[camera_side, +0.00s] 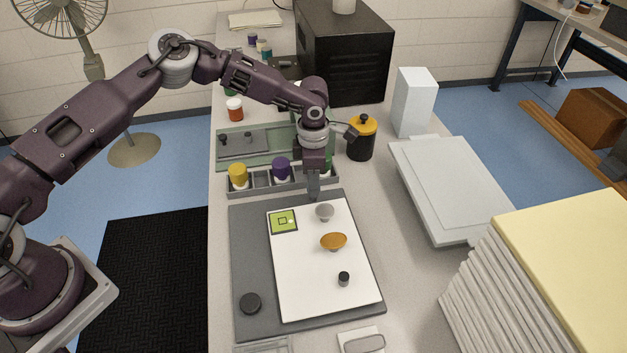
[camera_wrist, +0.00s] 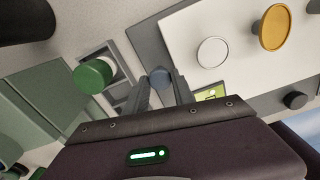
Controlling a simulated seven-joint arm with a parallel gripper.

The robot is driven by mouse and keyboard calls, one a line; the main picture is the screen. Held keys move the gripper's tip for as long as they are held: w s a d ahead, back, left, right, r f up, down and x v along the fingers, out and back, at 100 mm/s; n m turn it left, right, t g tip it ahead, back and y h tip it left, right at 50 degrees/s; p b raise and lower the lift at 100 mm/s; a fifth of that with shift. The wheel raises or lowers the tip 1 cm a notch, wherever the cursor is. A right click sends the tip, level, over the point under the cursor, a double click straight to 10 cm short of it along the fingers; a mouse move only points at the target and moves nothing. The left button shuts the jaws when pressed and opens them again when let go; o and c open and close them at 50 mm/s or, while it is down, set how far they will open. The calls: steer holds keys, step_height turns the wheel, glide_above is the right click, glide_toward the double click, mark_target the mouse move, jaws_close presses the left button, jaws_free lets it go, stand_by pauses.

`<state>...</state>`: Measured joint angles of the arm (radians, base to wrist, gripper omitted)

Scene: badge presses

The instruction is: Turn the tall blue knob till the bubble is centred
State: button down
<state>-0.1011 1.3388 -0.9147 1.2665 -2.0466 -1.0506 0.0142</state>
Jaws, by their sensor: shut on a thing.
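My gripper (camera_side: 313,194) points down at the far edge of the grey base plate (camera_side: 250,270). In the wrist view its fingers (camera_wrist: 161,90) are shut on the tall blue knob (camera_wrist: 160,76), whose round top shows between them. In the side view the fingers hide the knob. The lime-green bubble level (camera_side: 283,221) lies on the white panel (camera_side: 320,290). It has a dark square outline, and a small pale spot, seemingly the bubble, sits to the right of this. The wrist view shows only part of the level (camera_wrist: 208,93), behind my gripper.
Close by on the panel stand a pale grey knob (camera_side: 324,211), an orange knob (camera_side: 333,241) and a small black knob (camera_side: 344,278). A black disc (camera_side: 250,303) is on the base plate. A tray (camera_side: 262,181) with coloured-capped jars and a black-yellow jar (camera_side: 361,140) stand behind.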

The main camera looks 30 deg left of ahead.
steer(key=shift+m, duration=1.9)
steer(key=c, duration=1.1)
jaws_free()
steer(key=shift+o, duration=0.2)
step_height(320, 180, up, 7)
steer(key=shift+r, duration=0.1)
steer(key=shift+w, duration=0.1)
